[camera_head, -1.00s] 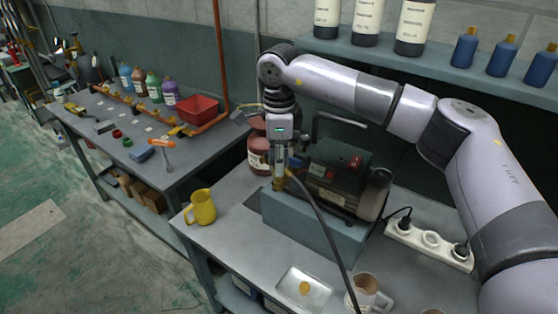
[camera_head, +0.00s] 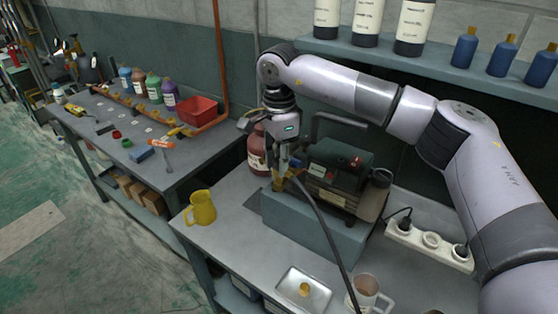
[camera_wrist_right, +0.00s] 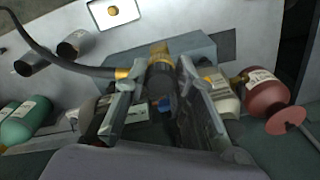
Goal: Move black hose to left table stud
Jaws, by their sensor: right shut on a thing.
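The black hose (camera_head: 325,228) runs from my right gripper (camera_head: 279,172) down to the front edge of the near table. The right gripper is shut on the hose's end, by its brass fitting (camera_wrist_right: 160,55), in front of the dark pump unit (camera_head: 335,172). In the right wrist view the fitting lies between the two fingers (camera_wrist_right: 160,98), and the hose (camera_wrist_right: 62,60) curves off to the upper left. The left table (camera_head: 165,170) carries an orange pipe (camera_head: 125,104) with yellow fittings along its back. I cannot tell which part is the stud. My left gripper is not in view.
The near table holds a yellow mug (camera_head: 201,207), a metal tray (camera_head: 303,288), a power strip (camera_head: 428,245) and a red bottle (camera_head: 257,150) close to the gripper. A red bin (camera_head: 198,110) and a hammer (camera_head: 162,144) are on the left table. A gap separates the tables.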

